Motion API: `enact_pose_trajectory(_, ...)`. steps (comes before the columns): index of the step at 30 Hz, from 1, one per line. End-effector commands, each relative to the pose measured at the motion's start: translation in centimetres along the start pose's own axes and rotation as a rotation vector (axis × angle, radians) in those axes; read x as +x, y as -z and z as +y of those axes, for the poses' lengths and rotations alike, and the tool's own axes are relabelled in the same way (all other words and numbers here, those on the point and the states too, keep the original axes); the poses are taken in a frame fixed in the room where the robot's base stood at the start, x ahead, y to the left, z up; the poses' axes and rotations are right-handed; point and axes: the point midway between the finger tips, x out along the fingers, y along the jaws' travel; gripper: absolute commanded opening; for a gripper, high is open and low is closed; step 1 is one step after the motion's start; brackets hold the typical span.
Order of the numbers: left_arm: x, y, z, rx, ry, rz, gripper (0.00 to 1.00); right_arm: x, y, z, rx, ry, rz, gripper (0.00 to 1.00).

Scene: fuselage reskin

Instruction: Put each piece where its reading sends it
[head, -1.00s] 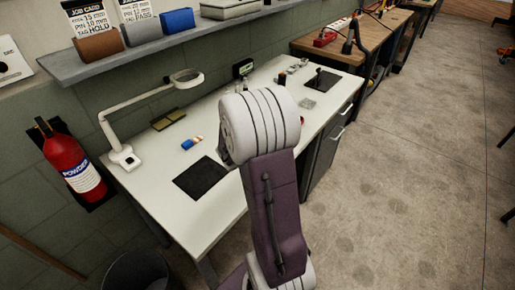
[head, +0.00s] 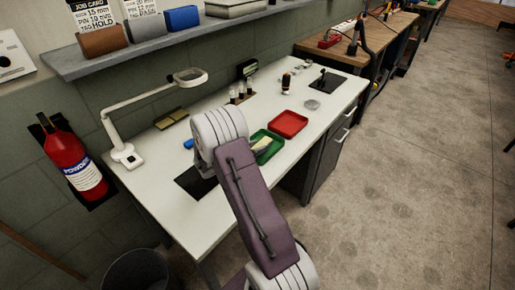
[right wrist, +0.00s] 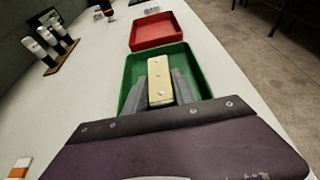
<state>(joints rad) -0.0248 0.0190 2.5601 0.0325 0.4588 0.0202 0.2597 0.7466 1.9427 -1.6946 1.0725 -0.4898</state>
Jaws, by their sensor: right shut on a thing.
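In the head view the piece (head: 261,144) shows past my right arm, and the green tray (head: 273,152) is partly hidden. The red tray (head: 288,123) just beyond looks empty, also in the right wrist view (right wrist: 155,31). Job cards (head: 143,8) with HOLD and PASS tags stand on the shelf. My left gripper is not in view.
A rack (head: 240,96) of upright tools stands at the back. A magnifier lamp (head: 125,156) is at left, with a dark mat (head: 190,183) and a blue item (head: 188,144) on the bench. A dark block (head: 328,80) lies at the far end.

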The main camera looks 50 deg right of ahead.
Motion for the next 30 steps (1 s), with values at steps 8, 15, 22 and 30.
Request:
enact_pose_trajectory(8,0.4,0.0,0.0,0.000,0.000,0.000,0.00,0.1,0.3,0.0,0.001,0.000,-0.001,0.00)
enact_pose_trajectory(15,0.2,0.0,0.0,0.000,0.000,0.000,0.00,0.1,0.2,0.0,0.001,0.000,0.000,0.54)
enact_pose_trajectory(22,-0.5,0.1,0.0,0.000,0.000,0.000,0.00,-0.3,-0.6,0.0,0.002,-0.001,0.000,0.54)
enact_pose_trajectory(30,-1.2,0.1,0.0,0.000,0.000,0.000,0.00,-6.8,-0.4,0.2,0.001,-0.007,0.000,0.54)
